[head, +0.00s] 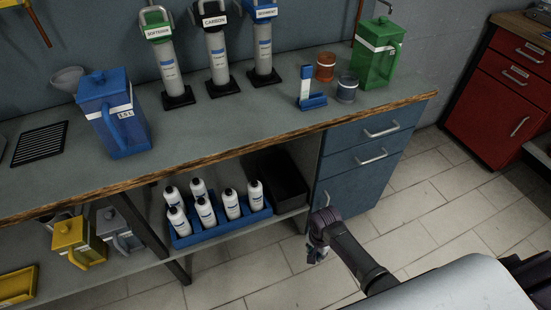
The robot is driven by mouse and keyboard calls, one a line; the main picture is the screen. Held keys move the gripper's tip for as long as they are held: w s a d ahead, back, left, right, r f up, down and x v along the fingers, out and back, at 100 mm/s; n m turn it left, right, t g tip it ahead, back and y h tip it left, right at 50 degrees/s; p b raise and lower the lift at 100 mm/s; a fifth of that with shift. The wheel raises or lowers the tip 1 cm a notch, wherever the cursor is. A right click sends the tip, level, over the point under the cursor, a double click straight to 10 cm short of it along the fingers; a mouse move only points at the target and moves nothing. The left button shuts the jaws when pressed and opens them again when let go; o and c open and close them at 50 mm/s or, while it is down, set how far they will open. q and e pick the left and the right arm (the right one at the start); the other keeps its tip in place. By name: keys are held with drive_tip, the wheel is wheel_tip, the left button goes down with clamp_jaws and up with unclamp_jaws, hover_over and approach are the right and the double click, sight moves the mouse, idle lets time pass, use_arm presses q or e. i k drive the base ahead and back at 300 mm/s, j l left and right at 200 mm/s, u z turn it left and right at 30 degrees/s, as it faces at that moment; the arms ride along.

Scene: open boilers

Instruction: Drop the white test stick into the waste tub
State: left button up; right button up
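I cannot make out a white test stick for certain. A dark open bin (291,190) on the lower shelf may be the waste tub, but no label shows. My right gripper is out of view; only a dark part of that arm shows at the right edge.
The counter (225,125) holds a blue jug (118,120), a green jug (377,55), several filter columns, a blue stand (313,101), an orange cup (325,66) and a grey cup (347,88). A blue tray (222,231) of white bottles sits below. The tiled floor (440,200) is clear.

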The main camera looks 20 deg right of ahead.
sight(279, 191)
drive_tip(key=i+l, duration=0.1)
drive_tip(key=i, duration=1.15)
